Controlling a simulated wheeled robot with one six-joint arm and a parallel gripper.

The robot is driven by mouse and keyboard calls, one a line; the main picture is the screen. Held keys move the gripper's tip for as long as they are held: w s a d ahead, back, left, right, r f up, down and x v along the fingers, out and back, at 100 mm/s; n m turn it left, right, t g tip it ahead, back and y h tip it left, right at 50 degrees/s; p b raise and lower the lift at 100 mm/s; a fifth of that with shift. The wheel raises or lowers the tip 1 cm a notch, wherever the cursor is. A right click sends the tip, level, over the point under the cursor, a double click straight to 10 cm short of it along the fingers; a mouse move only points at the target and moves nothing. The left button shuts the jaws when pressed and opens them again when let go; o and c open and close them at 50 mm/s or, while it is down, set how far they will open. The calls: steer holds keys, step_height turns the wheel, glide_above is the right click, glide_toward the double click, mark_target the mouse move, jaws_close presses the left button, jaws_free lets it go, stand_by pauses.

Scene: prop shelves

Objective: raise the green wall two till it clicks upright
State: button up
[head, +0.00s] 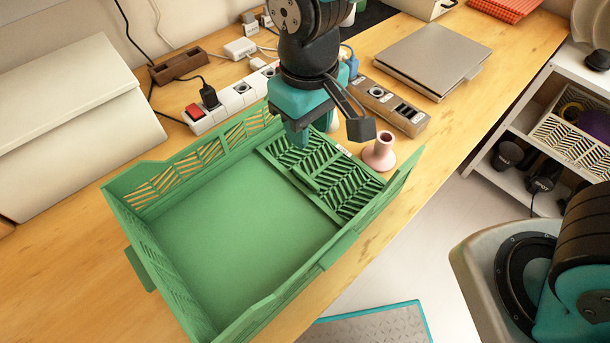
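The green crate (225,212) stands on the wooden worktop with its back-left, left and front-right walls upright. One slatted green wall (345,192) lies folded down flat inside the crate, at its back-right side; it appears to be wall two. No readable number shows on it. My teal gripper (299,138) points down over the upper left part of this folded wall. Its tip appears to be at or just above the slats; contact cannot be told. The fingers overlap in this view, so their opening is hidden. No object shows held.
A pink vase-like piece (380,153) stands close behind the crate's right corner. Power strips (238,98) and a socket block (392,104) lie behind the crate. A grey flat box (432,58) lies at the back right. A white box (72,120) stands left.

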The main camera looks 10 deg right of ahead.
mark_target(307, 179)
step_height(307, 179, down, 13)
steer(key=shift+f+b, duration=0.15)
steer(key=shift+b, duration=0.2)
